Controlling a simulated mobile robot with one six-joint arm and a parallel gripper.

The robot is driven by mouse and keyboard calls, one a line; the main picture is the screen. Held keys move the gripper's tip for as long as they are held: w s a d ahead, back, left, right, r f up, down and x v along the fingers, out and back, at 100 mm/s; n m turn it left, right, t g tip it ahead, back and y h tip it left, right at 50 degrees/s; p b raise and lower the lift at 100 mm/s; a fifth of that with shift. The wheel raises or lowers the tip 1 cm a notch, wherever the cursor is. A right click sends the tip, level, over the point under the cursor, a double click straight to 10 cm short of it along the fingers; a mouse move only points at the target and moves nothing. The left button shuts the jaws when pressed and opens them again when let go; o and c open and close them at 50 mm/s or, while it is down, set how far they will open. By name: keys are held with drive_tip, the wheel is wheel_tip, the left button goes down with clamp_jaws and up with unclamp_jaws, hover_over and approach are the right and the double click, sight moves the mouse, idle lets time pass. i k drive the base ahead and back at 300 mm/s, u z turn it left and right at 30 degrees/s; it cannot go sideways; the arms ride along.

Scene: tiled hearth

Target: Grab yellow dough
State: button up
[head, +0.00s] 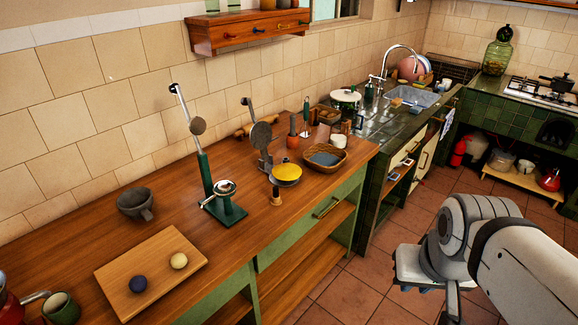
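A pale yellow dough ball (179,260) sits on the wooden board (160,254) on the counter at the lower left. A dark blue ball (138,284) lies on the same board, left of it and apart from it. My gripper (428,284) is at the lower right, at the end of my white arm, over the tiled floor and far from the board. My arm's end partly hides it, and its finger opening is not clear. The dough ball is untouched.
A green press with a raised lever (226,208) stands behind the board, with a grey stone bowl (135,203) to its left. A round pan with a yellow inside (285,174) and a wicker basket (325,157) stand farther back. A green mug (61,308) is at the front left.

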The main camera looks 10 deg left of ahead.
sight(287, 172)
drive_tip(key=u, duration=0.15)
drive_tip(key=i, duration=1)
